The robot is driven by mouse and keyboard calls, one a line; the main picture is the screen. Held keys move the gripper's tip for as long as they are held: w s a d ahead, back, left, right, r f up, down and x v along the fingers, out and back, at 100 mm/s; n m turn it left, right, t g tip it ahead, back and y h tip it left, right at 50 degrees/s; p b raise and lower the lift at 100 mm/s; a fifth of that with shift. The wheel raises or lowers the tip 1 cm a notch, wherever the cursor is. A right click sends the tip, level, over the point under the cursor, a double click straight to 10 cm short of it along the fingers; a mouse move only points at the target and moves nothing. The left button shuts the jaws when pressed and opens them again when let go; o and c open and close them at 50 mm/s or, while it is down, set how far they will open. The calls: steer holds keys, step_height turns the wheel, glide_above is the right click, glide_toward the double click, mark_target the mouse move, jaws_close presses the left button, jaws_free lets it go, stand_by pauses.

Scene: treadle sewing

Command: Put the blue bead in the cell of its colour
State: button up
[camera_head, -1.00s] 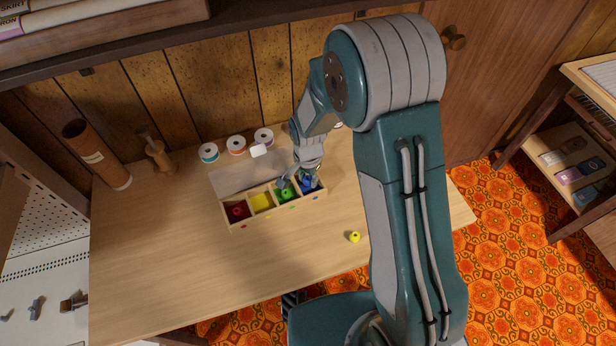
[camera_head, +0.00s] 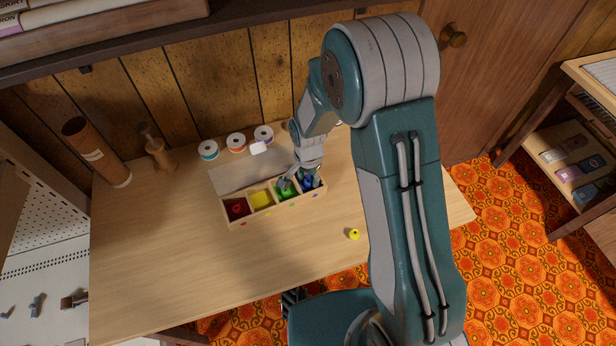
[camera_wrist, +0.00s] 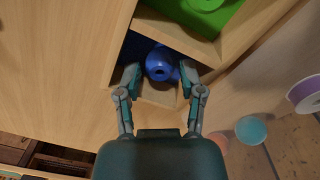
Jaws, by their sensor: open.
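The blue bead (camera_wrist: 160,66) sits in the end cell of the wooden sorting box (camera_head: 240,223), whose floor shows dark blue in the wrist view. My gripper (camera_wrist: 159,76) is open, with a fingertip on either side of the bead. Whether the fingertips touch the bead cannot be told. In the head view my gripper (camera_head: 300,183) reaches down at the box's right end and partly hides the blue bead (camera_head: 308,184).
The box's other cells are red (camera_head: 237,208), yellow (camera_head: 261,200) and green (camera_head: 285,192). A yellow bead (camera_head: 354,234) lies loose on the table (camera_head: 170,260). Thread spools (camera_head: 236,142) stand behind the box. The table's front left is clear.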

step_height(320, 180, up, 13)
step_height(320, 180, up, 14)
steer(key=n+t, duration=0.3)
steer(key=n, duration=0.1)
glide_above(308, 180)
steer(key=s+d, duration=0.8)
steer(key=s+d+r+n+t, duration=0.1)
steer(key=s+d+r+n, duration=0.1)
steer(key=s, duration=0.3)
steer(key=s+d+r+n+t, duration=0.1)
steer(key=s+d+r, duration=0.1)
steer(key=s, duration=0.4)
steer(key=shift+s+d+r+n+t, duration=0.15)
steer(key=shift+d+r+n+t, duration=0.15)
steer(key=shift+n+t, duration=0.1)
